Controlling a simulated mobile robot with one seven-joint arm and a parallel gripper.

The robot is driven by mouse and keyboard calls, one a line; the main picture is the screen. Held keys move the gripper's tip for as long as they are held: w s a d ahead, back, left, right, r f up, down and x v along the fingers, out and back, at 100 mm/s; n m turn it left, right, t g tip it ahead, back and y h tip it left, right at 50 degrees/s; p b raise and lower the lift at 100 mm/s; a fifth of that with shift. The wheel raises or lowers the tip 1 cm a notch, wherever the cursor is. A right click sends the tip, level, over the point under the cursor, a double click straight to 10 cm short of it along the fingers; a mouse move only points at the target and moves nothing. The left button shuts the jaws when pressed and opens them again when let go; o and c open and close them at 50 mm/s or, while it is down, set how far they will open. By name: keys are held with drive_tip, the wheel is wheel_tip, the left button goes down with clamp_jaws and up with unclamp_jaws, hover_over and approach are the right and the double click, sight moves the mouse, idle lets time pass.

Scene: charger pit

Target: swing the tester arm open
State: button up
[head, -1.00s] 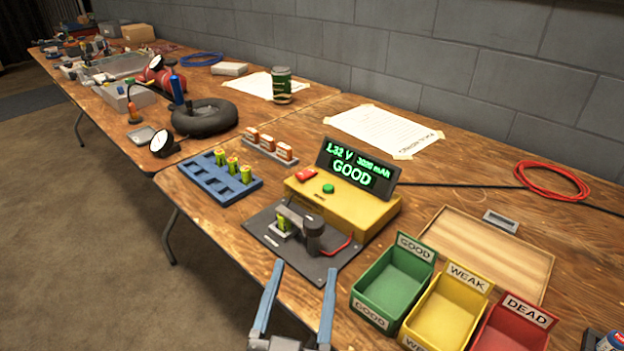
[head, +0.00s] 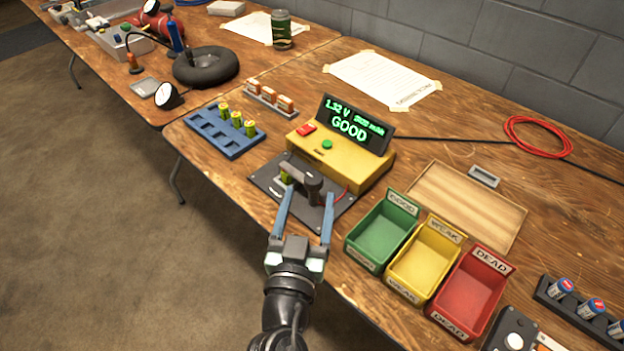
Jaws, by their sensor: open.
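The tester is a yellow box (head: 345,165) with a tilted display (head: 350,130) that reads 1.32 V and GOOD. In front of it lies a dark base plate (head: 268,180). The grey tester arm (head: 296,173) reaches left from a round post over a green-yellow cell (head: 285,177) in a small holder, so it looks closed over the cell. My gripper (head: 308,192) is open, with blue fingers at the plate's front. The left fingertip shows close to the cell end of the arm and the right one beside the post. I cannot tell whether they touch.
Green GOOD (head: 382,238), yellow WEAK (head: 424,262) and red DEAD (head: 468,295) bins stand to the right. A blue rack (head: 215,143) with several cells is at left. A wooden tray (head: 470,205) and red cable (head: 540,137) lie behind the bins.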

sight(312, 188)
drive_tip(key=shift+w+d, duration=0.2)
drive_tip(key=shift+w, duration=0.8)
drive_tip(key=shift+w+d, duration=0.2)
drive_tip(key=shift+w, duration=0.75)
drive_tip(key=shift+c, duration=0.2)
clamp_jaws()
